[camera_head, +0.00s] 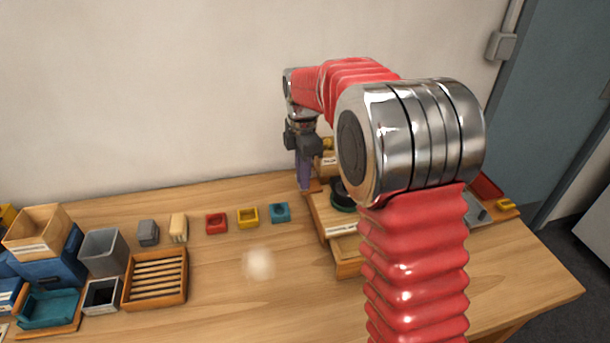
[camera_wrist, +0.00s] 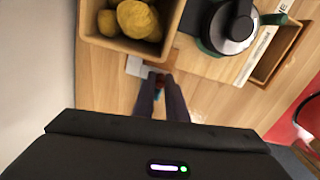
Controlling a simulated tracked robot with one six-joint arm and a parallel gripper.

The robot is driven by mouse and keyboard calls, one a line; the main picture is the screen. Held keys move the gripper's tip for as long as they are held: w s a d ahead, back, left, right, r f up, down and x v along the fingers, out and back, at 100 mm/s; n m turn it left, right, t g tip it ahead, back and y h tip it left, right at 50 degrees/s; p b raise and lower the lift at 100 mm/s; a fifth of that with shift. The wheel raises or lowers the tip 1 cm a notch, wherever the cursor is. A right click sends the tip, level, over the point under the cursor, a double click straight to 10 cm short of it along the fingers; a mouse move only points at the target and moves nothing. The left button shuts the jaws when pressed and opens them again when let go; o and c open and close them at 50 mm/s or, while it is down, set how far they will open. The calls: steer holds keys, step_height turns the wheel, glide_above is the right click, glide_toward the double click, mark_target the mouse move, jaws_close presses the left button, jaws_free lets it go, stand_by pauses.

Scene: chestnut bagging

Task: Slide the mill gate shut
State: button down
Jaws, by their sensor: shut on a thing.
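The mill (camera_head: 343,196) stands on a wooden base on the table, partly hidden behind my arm. In the wrist view the mill (camera_wrist: 228,28) has a dark round top with a knob and a green rim. My gripper (camera_head: 304,186) points down at the left side of the mill's base. In the wrist view its fingers (camera_wrist: 159,80) are close together on a small piece, apparently the mill gate's handle, mostly hidden between the tips. A pale flat plate (camera_wrist: 137,66) lies just beside the tips. How far the gate stands open cannot be told.
A wooden box (camera_wrist: 120,42) with yellow lumps stands close to my fingers. Small red (camera_head: 216,224), yellow (camera_head: 248,218) and teal (camera_head: 280,212) trays lie left of the mill. A slatted wooden rack (camera_head: 155,278) and several bins stand farther left. The table's front middle is mostly clear.

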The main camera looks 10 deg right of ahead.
steer(key=shift+d, duration=1.5)
steer(key=c, duration=1.8)
jaws_free()
steer(key=shift+o, duration=0.2)
steer(key=shift+r, duration=0.1)
step_height(320, 180, up, 14)
steer(key=shift+f, duration=0.25)
